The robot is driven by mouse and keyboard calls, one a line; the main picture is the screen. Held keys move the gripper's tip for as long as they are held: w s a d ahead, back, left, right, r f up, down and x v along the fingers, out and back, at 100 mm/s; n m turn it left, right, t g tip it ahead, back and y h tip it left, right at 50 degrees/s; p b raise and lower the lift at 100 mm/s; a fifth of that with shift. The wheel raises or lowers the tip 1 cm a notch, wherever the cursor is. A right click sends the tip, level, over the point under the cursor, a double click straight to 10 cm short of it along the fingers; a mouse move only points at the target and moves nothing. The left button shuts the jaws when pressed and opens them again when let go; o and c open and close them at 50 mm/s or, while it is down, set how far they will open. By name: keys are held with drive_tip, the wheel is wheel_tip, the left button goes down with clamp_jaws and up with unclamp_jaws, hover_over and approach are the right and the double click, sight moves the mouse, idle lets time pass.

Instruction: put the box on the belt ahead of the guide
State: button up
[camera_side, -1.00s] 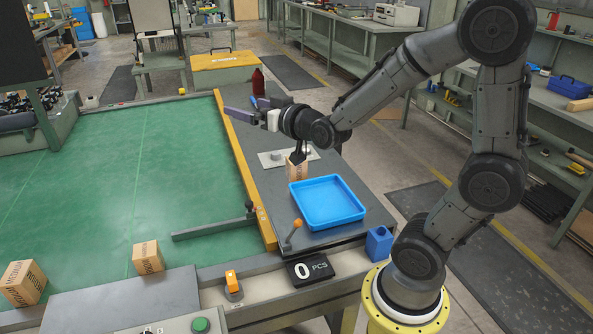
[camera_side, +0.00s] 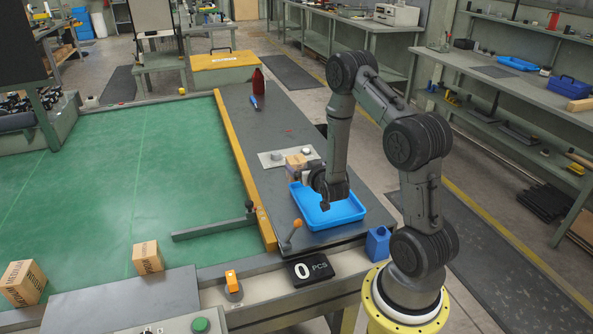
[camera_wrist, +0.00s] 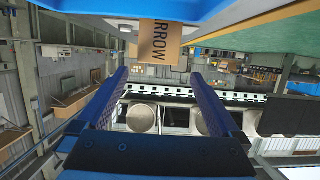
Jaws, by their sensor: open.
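The small brown box (camera_side: 296,160) stands on the dark side table beside the grey plate, just behind the blue tray; its lower part is hidden in the side view. In the wrist view the box (camera_wrist: 160,45) appears upside down with dark lettering, beyond my fingertips. My gripper (camera_side: 303,176) is low at the tray's far side, largely hidden by my wrist. In the wrist view my gripper (camera_wrist: 158,72) is open, with nothing between its fingers. The green belt (camera_side: 120,180) lies left of the table. The grey guide bar (camera_side: 213,229) reaches over its near right part.
A yellow rail (camera_side: 240,165) separates belt and table. The blue tray (camera_side: 350,212) looks empty. Two other brown boxes (camera_side: 148,258) (camera_side: 22,283) sit near the belt's front edge. A red bottle (camera_side: 257,82) stands at the table's far end. The belt behind the guide is clear.

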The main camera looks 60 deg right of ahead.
sight(298, 160)
drive_tip(key=shift+x, duration=3.95)
drive_tip(key=shift+s+d, duration=0.1)
drive_tip(key=shift+s, duration=0.05)
drive_tip(key=shift+c, duration=0.3)
